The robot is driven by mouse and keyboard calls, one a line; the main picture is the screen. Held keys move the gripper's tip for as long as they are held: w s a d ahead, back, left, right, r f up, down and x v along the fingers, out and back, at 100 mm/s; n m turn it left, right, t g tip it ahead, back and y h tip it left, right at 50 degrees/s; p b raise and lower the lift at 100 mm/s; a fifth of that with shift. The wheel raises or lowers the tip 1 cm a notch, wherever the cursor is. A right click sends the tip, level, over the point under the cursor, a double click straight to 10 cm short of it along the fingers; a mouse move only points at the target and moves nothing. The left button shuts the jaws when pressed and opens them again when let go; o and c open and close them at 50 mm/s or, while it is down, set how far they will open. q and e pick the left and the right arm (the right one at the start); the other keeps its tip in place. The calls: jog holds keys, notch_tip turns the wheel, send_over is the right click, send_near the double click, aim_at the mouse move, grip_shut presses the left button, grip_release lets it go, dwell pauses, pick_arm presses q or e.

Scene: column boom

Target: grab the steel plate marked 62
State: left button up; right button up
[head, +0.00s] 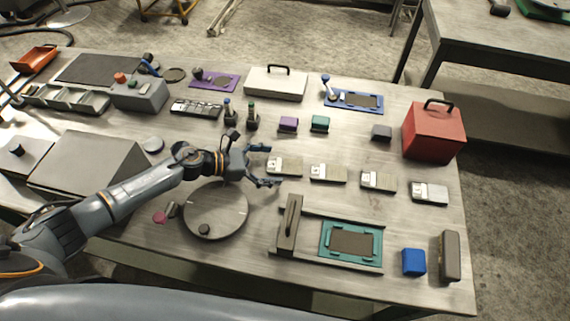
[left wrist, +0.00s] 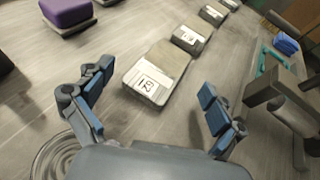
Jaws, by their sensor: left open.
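Several steel plates with white labels lie in a slanting row: the nearest plate (head: 290,166), a second plate (head: 330,174), a third plate (head: 379,181) and the far-right plate (head: 430,193). The labels are too small to read in the head view. In the left wrist view the nearest plate (left wrist: 162,72) has a black two-digit mark that I cannot read surely; the second plate (left wrist: 192,36) lies beyond it. My left gripper (head: 272,166) is open and empty, its fingers spread toward the nearest plate's left end. It also shows in the left wrist view (left wrist: 154,105). My right gripper is out of view.
A round disc (head: 217,212) lies below the left gripper. A teal-framed fixture (head: 325,240) stands in front of the plates. Purple (head: 288,124) and green (head: 320,123) blocks lie behind. A red box (head: 434,133) stands at the right.

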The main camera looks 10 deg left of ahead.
pick_arm(q)
jog(key=shift+x, duration=1)
jog(key=shift+c, duration=0.5)
jog(key=shift+r, duration=0.1)
grip_shut()
